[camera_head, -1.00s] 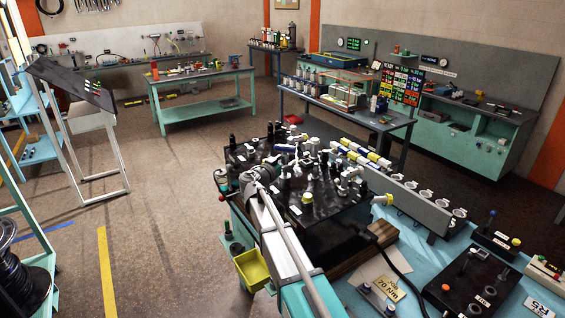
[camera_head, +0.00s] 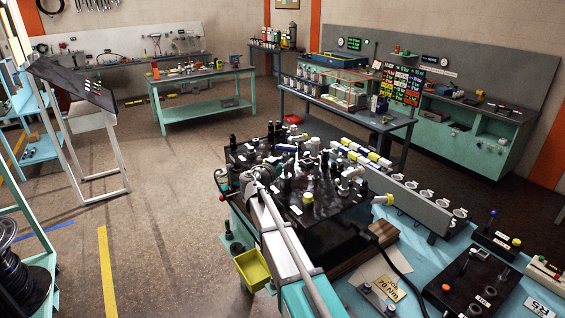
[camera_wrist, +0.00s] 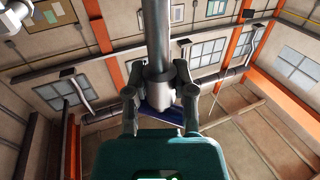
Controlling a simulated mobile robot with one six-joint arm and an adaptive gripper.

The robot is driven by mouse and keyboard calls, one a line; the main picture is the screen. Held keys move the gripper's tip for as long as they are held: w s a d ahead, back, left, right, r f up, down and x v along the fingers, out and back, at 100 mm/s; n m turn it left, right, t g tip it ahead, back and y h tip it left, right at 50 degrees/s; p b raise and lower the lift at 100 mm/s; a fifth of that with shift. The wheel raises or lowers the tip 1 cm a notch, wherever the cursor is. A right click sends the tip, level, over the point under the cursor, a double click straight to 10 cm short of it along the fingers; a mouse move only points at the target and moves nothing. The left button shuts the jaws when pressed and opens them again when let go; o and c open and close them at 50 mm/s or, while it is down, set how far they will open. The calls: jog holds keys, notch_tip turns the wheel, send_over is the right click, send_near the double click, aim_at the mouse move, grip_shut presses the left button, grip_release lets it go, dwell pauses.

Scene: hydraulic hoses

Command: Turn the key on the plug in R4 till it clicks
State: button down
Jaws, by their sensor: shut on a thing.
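In the wrist view my gripper (camera_wrist: 160,92) is shut around a grey metal cylindrical piece (camera_wrist: 160,70), with one finger on each side. A long grey shaft runs from this piece to the top edge of the view. A dark blue part (camera_wrist: 172,113) shows behind the fingers, partly hidden by my green gripper body. In the head view my gripper is at the black fixture board (camera_wrist: 160,92) cluster's left side, small and partly hidden by my arm. The black board (camera_head: 325,210) carries several upright fittings. I cannot read an R4 label or pick out the key.
A grey rack (camera_head: 420,207) with white rings stands right of the board. A yellow bin (camera_head: 252,268) hangs at the bench's left side. A black control box (camera_head: 470,285) and a job card (camera_head: 385,285) lie at front right. The floor to the left is open.

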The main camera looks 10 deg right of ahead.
jog(key=shift+r, duration=0.2)
notch_tip(320, 180, up, 2)
jog(key=shift+r+p, duration=0.1)
jog(key=shift+p, duration=1.1)
jog(key=s+a+r+p, duration=0.9)
jog(key=a+r+p, duration=0.1)
jog(key=shift+a+r, duration=0.2)
jog(key=shift+a, duration=0.2)
jog(key=shift+f, duration=0.2)
notch_tip(320, 180, down, 17)
jog(key=b, duration=1.6)
jog(key=shift+w+b, duration=0.15)
jog(key=shift+b, duration=0.25)
